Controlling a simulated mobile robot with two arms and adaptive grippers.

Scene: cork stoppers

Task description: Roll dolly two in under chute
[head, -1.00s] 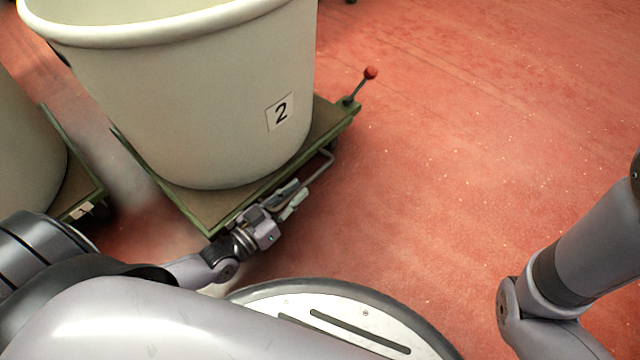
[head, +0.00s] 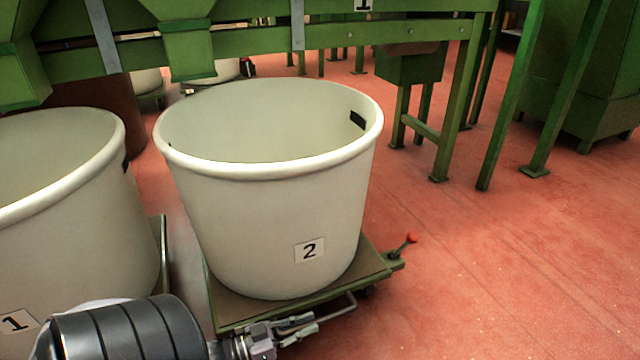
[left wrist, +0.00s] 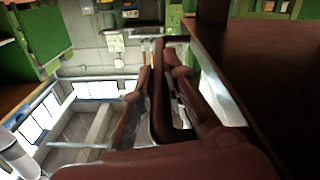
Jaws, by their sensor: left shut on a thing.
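Dolly two is a low green-edged platform (head: 225,315) carrying a large cream tub (head: 270,215) marked 2. The tub's visible inside looks empty. A red-knobbed lever (head: 408,242) stands at the dolly's right corner. My left gripper (head: 300,325) is at the dolly's near edge, shut on its bent metal handle (head: 338,308). In the left wrist view its fingers (left wrist: 160,95) are close together, with the dark dolly edge at right; the grip itself is hard to make out. A green chute (head: 188,50) hangs from the green frame beyond the tub. My right gripper is out of view.
Another cream tub (head: 60,200) marked 1 stands close on the left, with a narrow gap. Green frame legs (head: 455,110) stand beyond, to the right. More tubs (head: 215,72) show behind the frame. The red floor (head: 500,260) at right is clear.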

